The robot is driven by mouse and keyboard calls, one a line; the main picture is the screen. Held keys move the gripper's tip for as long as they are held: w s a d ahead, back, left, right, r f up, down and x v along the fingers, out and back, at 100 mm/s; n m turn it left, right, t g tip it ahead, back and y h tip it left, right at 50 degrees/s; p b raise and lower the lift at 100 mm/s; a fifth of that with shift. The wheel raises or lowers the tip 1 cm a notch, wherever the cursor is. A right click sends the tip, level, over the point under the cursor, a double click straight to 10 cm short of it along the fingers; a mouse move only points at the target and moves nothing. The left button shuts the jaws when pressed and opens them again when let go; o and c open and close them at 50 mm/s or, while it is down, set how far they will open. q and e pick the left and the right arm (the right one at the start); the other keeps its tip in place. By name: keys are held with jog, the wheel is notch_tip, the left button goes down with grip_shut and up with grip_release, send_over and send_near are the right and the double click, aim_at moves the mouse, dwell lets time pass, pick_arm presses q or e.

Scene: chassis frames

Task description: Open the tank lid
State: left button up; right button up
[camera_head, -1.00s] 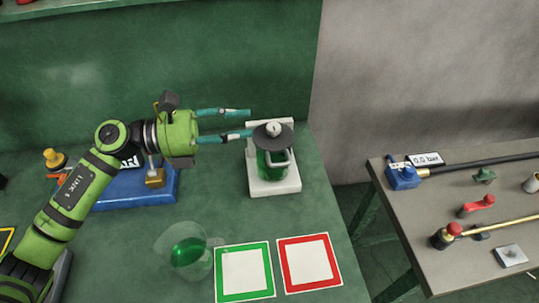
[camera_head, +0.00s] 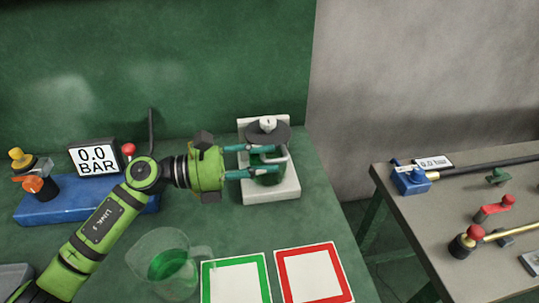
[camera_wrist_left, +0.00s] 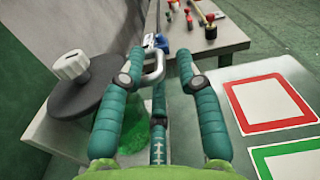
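The tank is a green vessel (camera_head: 266,174) on a white stand (camera_head: 272,192) on the green bench. Its dark round lid (camera_head: 268,136) has a white knob (camera_head: 267,123) and lies flat on top. A metal loop handle (camera_wrist_left: 152,68) shows at its side. My left gripper (camera_head: 283,160) is just below lid height, in front of the vessel, partly hiding it. In the left wrist view its teal fingers are spread, with the loop close to the left finger; contact is unclear. The lid is left of the fingers there. My right gripper is not in view.
A glass jug of green liquid (camera_head: 172,267) stands in front of my left arm. Green-framed (camera_head: 236,281) and red-framed (camera_head: 313,275) cards lie in front of the stand. A blue unit with a gauge reading 0.0 BAR (camera_head: 94,158) is at left. A grey table (camera_head: 440,230) holds valves.

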pick_arm(q)
jog(key=shift+w+d, duration=0.15)
jog(key=shift+d, duration=0.6)
jog(key=shift+f, duration=0.1)
grip_shut()
